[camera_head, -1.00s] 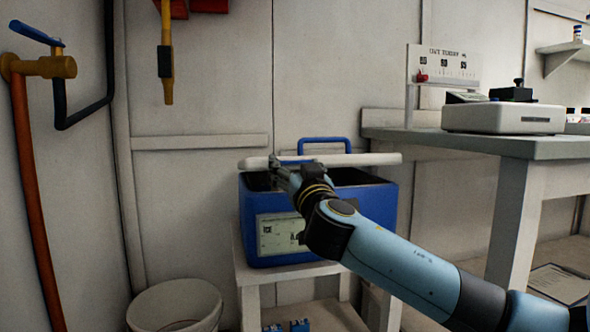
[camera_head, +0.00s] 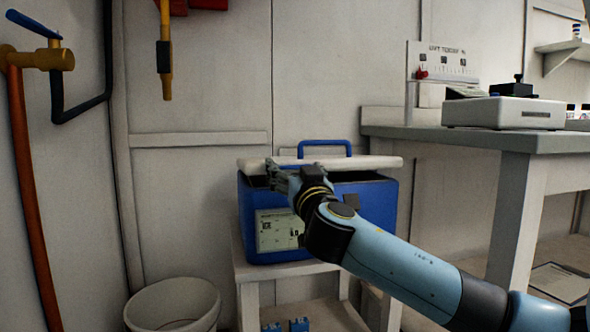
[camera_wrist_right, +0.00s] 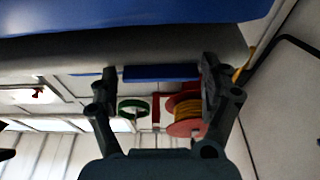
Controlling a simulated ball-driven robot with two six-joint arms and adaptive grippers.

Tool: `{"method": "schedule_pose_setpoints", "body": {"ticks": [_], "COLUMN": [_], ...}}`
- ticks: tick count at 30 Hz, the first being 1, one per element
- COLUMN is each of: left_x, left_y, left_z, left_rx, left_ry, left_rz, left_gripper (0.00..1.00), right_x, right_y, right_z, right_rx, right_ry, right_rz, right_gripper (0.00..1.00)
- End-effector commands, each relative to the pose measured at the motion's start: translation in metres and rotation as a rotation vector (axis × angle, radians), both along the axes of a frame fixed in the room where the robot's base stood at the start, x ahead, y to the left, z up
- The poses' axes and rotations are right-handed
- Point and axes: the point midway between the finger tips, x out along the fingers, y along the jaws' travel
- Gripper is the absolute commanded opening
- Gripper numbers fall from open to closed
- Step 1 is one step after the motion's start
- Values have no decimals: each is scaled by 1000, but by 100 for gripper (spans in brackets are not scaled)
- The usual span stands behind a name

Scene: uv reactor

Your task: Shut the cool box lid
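The cool box (camera_head: 340,215) is a blue box with a pale label on its front, standing on a white stand. Its white lid (camera_head: 375,162) lies nearly flat above it, with a narrow dark gap (camera_head: 372,177) under its front edge. A blue handle (camera_head: 325,142) rises behind the lid. My right gripper (camera_head: 278,174) is at the lid's front left edge, partly covering it. In the right wrist view my right gripper (camera_wrist_right: 158,92) has its fingers apart with nothing clearly between them; the pale lid edge (camera_wrist_right: 130,53) is close beyond. I cannot tell whether it touches. My left gripper is out of view.
A grey-topped bench (camera_head: 480,139) with instruments stands at the right. A white bin (camera_head: 172,300) is on the floor at front left. An orange hose (camera_head: 30,190) and a wall lie at the left and behind.

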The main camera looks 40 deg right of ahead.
Motion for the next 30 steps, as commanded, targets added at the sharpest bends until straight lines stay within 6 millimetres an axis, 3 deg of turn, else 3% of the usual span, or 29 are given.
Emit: {"method": "schedule_pose_setpoints", "body": {"ticks": [3, 14, 30], "left_x": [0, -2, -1], "left_y": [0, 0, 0], "left_z": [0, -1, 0], "left_rx": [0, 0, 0], "left_ry": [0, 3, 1], "left_rz": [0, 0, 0], "left_gripper": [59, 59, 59], "right_x": [0, -6, -92], "right_y": [0, 4, 52], "right_z": [2, 0, -26], "right_rx": [-2, -3, 0], "right_ry": [-3, -3, -2], "right_rz": [1, 2, 2], "right_gripper": [100, 100, 100]}}
